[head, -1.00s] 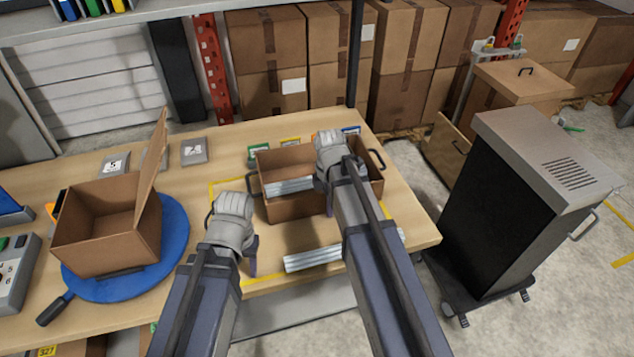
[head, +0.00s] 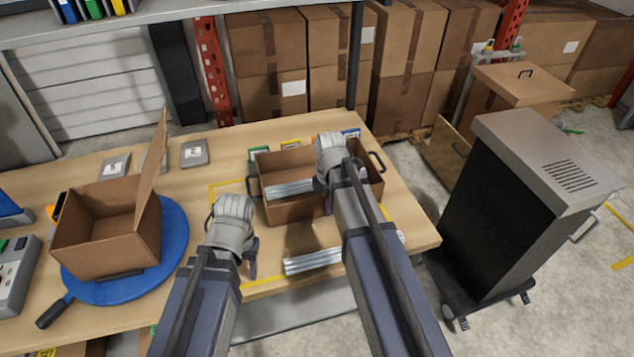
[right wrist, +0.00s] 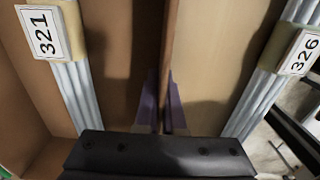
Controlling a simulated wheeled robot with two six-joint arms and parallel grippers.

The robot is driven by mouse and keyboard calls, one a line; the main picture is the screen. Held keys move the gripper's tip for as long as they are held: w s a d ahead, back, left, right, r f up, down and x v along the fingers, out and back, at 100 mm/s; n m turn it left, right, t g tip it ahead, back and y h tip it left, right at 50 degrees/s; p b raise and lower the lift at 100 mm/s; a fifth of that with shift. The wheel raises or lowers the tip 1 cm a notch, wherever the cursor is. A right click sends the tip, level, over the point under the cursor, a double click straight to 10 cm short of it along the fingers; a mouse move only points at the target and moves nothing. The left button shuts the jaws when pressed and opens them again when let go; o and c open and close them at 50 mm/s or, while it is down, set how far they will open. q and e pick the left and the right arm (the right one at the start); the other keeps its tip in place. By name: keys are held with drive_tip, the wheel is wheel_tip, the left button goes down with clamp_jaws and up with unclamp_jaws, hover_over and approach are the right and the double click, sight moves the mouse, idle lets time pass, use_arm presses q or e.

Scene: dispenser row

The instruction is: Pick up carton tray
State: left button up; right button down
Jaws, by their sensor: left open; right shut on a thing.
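The carton tray (head: 290,210) is an open brown box with dark handles at its left and right ends, on the table in the head view. A silvery bundle (head: 290,187) lies in it; the right wrist view shows its label, 321 (right wrist: 43,33). My right gripper (right wrist: 164,105) is shut on the tray's near wall (right wrist: 170,40), with a purple finger on each side of it. The arm hides part of the tray in the head view. My left gripper (head: 252,268) is open and empty, over the table left of and nearer than the tray.
Another silvery bundle (head: 313,261), labelled 326 in the right wrist view (right wrist: 300,52), lies on the table in front of the tray. An open carton (head: 105,240) stands on a blue turntable (head: 178,225) at left. A dark cabinet (head: 520,215) stands beyond the table's right edge.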

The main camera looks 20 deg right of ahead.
use_arm(q)
drive_tip(key=shift+r, duration=0.1)
use_arm(e)
drive_tip(key=shift+r, duration=0.1)
idle(0.7)
wheel_tip(320, 180, up, 10)
drive_tip(key=p, duration=1)
use_arm(q)
wheel_tip(320, 180, up, 10)
